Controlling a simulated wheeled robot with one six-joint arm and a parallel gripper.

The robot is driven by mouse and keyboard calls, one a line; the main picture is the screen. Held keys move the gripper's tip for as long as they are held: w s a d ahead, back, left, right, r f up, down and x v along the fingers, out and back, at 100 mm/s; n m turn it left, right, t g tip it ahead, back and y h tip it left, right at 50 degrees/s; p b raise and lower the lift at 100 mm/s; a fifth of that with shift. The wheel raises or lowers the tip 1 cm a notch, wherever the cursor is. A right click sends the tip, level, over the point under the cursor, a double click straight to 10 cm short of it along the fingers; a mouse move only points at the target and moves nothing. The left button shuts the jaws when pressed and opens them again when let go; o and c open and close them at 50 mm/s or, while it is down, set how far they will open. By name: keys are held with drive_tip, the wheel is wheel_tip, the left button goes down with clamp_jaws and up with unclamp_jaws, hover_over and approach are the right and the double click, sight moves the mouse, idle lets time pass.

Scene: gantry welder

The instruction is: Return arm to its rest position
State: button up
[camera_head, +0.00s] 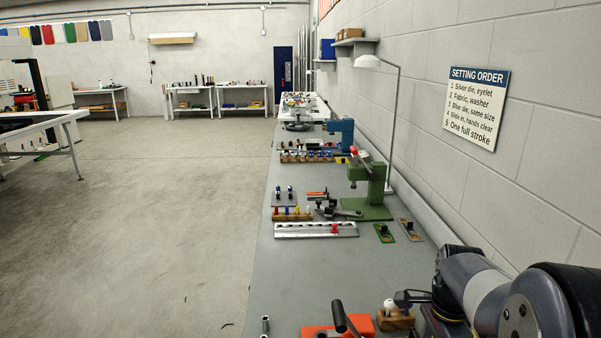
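My arm (478,285) is at the lower right, bent, with its dark and grey links above the near right end of the grey bench (345,265). Its lower part runs out of the bottom of the picture. I cannot make out any gripper fingers, and whether anything is held does not show.
Close to my arm, a wooden block (397,321) with a white knob and an orange tool with a dark handle (340,318) are on the bench. A green press (371,190) and a lamp (390,120) stand farther along. The wall is at right; open floor (150,220) at left.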

wheel_tip(320, 180, down, 6)
drive_tip(key=shift+f, duration=0.15)
drive_tip(key=shift+r+p, duration=0.3)
drive_tip(key=shift+r, duration=0.1)
